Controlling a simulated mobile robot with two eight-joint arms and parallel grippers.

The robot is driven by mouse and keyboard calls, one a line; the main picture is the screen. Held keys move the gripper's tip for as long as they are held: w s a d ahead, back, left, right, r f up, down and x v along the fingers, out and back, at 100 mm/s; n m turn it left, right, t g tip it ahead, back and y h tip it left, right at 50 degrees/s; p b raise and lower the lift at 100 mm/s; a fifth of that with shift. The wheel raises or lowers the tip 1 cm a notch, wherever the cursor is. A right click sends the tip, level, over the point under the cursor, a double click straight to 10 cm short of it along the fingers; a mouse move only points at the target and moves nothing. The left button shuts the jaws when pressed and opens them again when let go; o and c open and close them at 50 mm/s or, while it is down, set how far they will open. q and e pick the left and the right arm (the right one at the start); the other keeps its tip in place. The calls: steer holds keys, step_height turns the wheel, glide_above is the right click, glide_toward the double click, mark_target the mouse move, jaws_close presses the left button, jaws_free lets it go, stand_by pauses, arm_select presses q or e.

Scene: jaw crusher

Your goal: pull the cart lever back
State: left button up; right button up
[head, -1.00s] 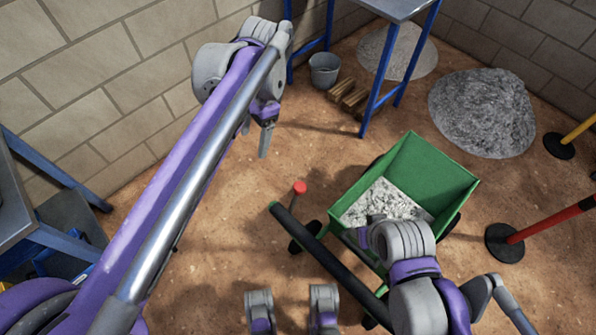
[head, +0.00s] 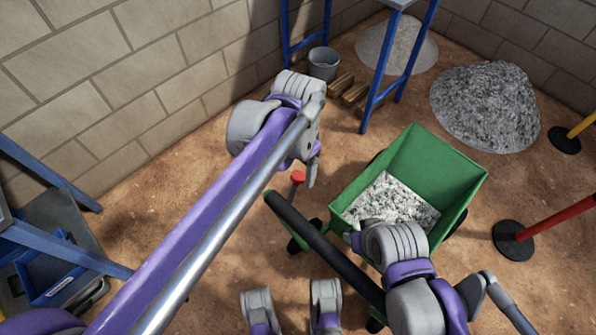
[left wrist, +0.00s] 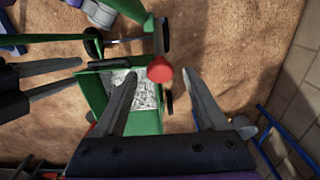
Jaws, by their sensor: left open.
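The green cart (head: 455,175) stands right of centre, holding grey gravel (head: 395,203). A black bar (head: 320,245) slants along its near side. The lever's red knob (head: 298,177) stands left of the cart. My left gripper (head: 312,180) is open and empty, right beside the knob in the head view. In the left wrist view the red knob (left wrist: 160,69) shows between and just beyond the two spread fingertips (left wrist: 161,76). My right arm (head: 400,255) hangs over the cart's near side. Its fingers (left wrist: 85,77) show apart at the left of the left wrist view.
A blue-legged table (head: 370,75) stands at the back, with a bucket (head: 323,63) and wood pieces (head: 345,90) near it. Gravel piles (head: 487,105) lie behind the cart. A red barrier post (head: 550,222) stands right.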

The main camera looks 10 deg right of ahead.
arm_select(q)
steer(key=shift+f, duration=0.7)
jaws_close()
stand_by(1.0)
